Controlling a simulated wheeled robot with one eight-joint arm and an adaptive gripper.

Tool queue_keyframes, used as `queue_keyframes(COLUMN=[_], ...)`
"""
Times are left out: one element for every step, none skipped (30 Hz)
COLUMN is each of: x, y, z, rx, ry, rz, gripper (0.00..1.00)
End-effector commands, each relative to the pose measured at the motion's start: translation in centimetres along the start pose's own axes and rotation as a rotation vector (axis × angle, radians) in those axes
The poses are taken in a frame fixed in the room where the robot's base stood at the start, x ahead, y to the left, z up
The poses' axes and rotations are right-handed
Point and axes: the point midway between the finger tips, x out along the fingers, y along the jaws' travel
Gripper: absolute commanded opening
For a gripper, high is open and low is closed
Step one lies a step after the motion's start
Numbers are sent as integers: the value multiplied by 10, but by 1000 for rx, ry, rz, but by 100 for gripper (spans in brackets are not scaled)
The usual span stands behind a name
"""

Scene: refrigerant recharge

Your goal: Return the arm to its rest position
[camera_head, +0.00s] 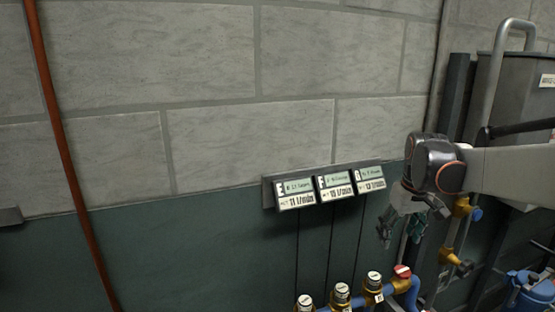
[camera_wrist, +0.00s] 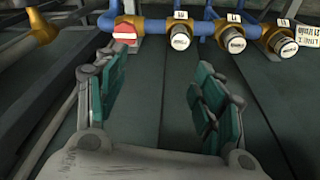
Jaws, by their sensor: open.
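My gripper (camera_head: 402,226) is at the right of the head view, at the end of my arm, which reaches in from the right edge. It hangs in front of the wall, to the right of the display panels. In the wrist view my gripper (camera_wrist: 158,95) shows two green-padded fingers spread apart, with nothing between them. Beyond the fingertips are the blue pipe (camera_wrist: 152,26) and its capped valves, apart from the fingers.
Three small displays (camera_head: 334,187) sit on a wall rail. Below them, several capped valves (camera_head: 341,291) and a red cap (camera_head: 403,271) sit on blue piping. Brass valves (camera_head: 455,261) and a dark tank (camera_head: 520,90) stand right. A brown pipe (camera_head: 62,140) runs down the left wall.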

Motion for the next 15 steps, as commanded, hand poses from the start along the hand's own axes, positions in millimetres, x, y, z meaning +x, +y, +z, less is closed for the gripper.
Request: queue_keyframes(x=[-8,-12,-16,-20,-23,-26,-29,-31,-34,-35,-36,-38,-38,-39,-39], y=[-15,-22,-32,-39,-46,-55,-62,-69,-77,-83,-89,-96,-101,-105,-111], z=[11,16,24,29,35,44,50,56,65,72,78,88,95,103,113], rx=[3,6,12,15,19,26,29,33,39,43,48,53,58,63,67], ry=[25,42,63,79,95,116,133,148,170,185,201,220,234,246,263], rz=[2,4,5,5,5,5,4,3,2,1,1,0,1,1,3], gripper=[62,62,62,62,62,62,62,62,62,62,62,62,62,62,62])
